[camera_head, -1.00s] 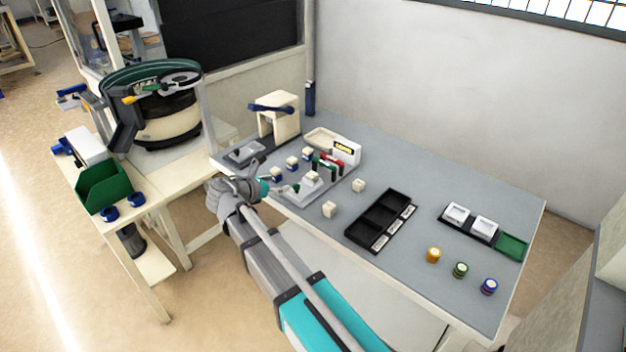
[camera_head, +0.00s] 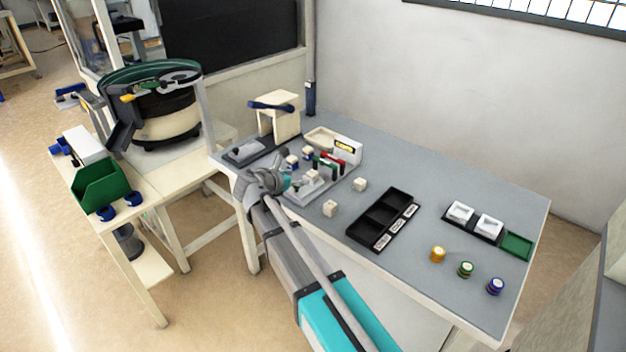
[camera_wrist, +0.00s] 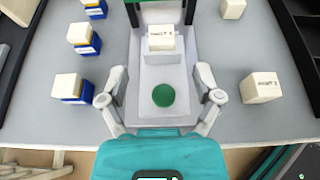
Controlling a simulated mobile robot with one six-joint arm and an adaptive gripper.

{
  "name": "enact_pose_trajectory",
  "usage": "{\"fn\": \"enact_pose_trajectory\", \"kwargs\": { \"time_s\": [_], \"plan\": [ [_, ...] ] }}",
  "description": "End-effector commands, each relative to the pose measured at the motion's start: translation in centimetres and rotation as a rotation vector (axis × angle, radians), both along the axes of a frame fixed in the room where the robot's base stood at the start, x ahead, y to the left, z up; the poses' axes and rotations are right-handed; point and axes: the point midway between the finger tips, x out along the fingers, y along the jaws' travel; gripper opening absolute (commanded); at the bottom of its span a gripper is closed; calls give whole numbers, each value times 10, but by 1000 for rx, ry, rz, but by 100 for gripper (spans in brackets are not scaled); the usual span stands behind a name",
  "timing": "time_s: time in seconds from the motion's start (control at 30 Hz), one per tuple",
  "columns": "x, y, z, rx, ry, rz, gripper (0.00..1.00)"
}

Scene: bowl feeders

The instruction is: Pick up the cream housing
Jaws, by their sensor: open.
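Several small cream blocks are in view; I cannot tell which is the cream housing. One lettered cream block (camera_wrist: 161,38) sits on a raised step of the pale grey fixture (camera_wrist: 124,112), centred ahead of my gripper (camera_wrist: 161,72) in the wrist view. My gripper is open and empty, its fingers spread either side of the fixture's front, short of that block. Another lettered block (camera_wrist: 262,87) lies on the table to the right, and a further one (camera_wrist: 233,8) lies beyond it. In the head view, my gripper (camera_head: 284,183) is at the table's left front edge, partly hiding the fixture.
Blocks on blue bases (camera_wrist: 73,87) line the left side of the fixture. A green disc (camera_wrist: 163,95) lies on the fixture between my fingers. A black compartment tray (camera_head: 352,233) is to the right. A cream press-like stand (camera_head: 285,122) is behind.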

Motion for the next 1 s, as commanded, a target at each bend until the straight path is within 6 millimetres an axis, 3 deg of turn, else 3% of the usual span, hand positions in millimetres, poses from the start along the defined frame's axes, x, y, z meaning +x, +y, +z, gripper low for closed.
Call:
{"fn": "enact_pose_trajectory", "kwargs": {
  "time_s": [0.37,0.8,1.0],
  "plan": [
    [3,-3,-2,0,0,-1,83],
    [34,-29,-19,2,-1,0,83],
    [37,-33,-19,2,-1,0,83]
  ]
}}
